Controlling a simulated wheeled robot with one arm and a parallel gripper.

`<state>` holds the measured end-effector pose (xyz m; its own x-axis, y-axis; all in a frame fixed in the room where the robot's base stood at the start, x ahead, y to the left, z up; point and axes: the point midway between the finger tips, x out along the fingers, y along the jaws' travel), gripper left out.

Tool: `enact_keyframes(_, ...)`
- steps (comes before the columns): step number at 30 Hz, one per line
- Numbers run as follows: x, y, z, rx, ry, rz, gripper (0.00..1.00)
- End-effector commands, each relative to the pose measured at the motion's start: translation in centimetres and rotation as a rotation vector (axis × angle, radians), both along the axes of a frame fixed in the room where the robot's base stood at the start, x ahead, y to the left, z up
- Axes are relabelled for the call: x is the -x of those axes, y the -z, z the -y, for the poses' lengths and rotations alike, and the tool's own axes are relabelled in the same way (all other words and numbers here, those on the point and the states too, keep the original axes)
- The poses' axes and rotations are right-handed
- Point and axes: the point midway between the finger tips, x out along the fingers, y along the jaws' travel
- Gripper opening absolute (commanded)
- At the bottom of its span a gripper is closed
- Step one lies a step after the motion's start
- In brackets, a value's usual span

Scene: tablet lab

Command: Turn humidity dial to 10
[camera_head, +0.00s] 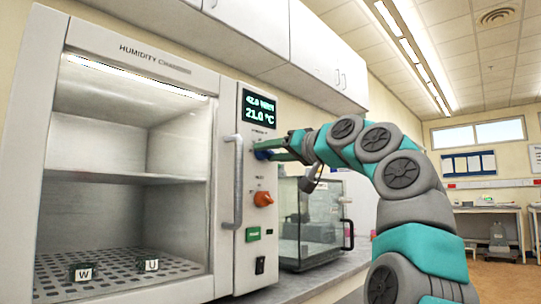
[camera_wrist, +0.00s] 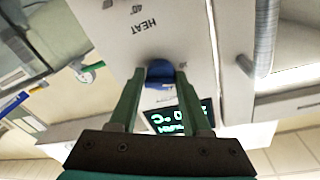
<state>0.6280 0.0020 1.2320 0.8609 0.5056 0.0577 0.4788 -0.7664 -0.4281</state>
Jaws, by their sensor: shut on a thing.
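The humidity chamber (camera_head: 120,48) stands at the left with a control panel on its right side. A blue dial (camera_head: 263,155), apparently the humidity dial, sits under the display (camera_head: 259,107), mostly hidden by my gripper. My gripper (camera_head: 278,150) reaches the panel from the right. In the wrist view, my gripper (camera_wrist: 160,78) has one finger on each side of the blue dial (camera_wrist: 159,70) and is shut on it. The display reads about 42 %RH, the decimals blurred, and 21.0 °C. The dial's pointer and scale cannot be read.
An orange dial (camera_head: 263,199) sits below the blue one, with a green button (camera_head: 253,234) and a black switch (camera_head: 260,265) lower. A vertical handle (camera_head: 237,180) stands left of the dials. A glass-sided box (camera_head: 305,225) stands right of the chamber on the counter.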

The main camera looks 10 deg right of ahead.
Motion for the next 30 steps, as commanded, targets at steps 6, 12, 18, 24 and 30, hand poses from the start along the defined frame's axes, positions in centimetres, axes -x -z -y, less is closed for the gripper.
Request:
enact_keyframes(6, -0.08, 0.04, -0.03, 0.061, 0.001, 0.046, 0.0)
enact_keyframes(12, 0.0, 0.06, -0.1, 0.112, -0.003, 0.081, 0.0)
enact_keyframes(18, 0.09, -0.03, -0.1, 0.161, -0.002, 0.118, 0.0)
enact_keyframes(24, 0.07, 0.0, -0.12, 0.194, -0.002, 0.142, 0.0)
enact_keyframes(30, 0.05, 0.02, -0.15, 0.211, -0.004, 0.154, 0.0)
